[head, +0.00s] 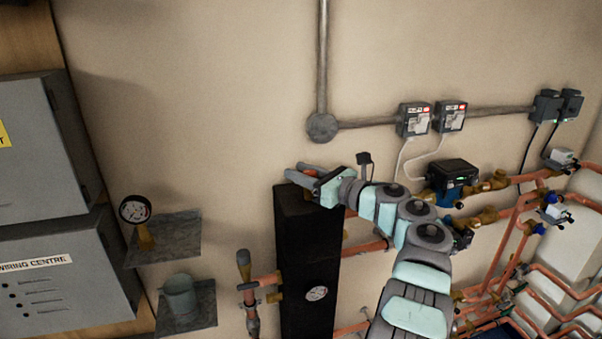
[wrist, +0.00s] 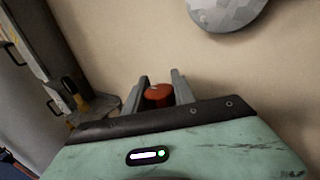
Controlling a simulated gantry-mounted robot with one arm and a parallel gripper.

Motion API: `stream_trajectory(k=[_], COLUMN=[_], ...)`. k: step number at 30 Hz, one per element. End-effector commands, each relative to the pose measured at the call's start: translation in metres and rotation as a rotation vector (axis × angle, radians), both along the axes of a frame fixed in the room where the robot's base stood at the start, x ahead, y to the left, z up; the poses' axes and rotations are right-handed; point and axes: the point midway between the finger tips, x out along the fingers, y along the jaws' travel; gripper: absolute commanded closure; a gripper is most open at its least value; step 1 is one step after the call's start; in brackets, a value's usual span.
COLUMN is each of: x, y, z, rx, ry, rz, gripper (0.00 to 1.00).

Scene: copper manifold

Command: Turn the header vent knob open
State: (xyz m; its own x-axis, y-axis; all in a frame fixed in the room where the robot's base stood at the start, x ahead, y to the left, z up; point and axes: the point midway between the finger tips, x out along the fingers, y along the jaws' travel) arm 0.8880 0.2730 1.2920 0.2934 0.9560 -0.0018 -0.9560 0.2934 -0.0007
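The red vent knob (wrist: 158,96) shows in the wrist view between the two fingers of my gripper (wrist: 160,88). The fingers stand apart, one on each side of the knob, with little or no gap to it. I cannot tell whether they press on it. In the head view my gripper (head: 294,172) is at the top of the tall black header column (head: 308,245), with its fingers pointing left. The knob is mostly hidden by the gripper there, and its turn angle cannot be made out.
A round grey junction box (head: 322,127) and conduit are on the wall above my gripper. A shelf with a pressure gauge (head: 134,209) and one with a grey cup (head: 180,297) stand to the left. Copper pipes (head: 367,249) and a black pump (head: 452,174) lie right, behind my arm.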

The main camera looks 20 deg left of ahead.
Motion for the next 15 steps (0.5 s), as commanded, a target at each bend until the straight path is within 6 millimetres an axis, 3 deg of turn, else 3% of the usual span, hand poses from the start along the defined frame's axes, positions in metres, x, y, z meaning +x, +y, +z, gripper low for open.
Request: stream_trajectory(k=[7, 15], x=[-0.0003, -0.0002], y=[0.0005, -0.0002], z=[-0.0002, 0.0001], rx=[0.000, 0.001], ry=[0.001, 0.001], rz=[0.001, 0.000], gripper=[0.48, 0.48])
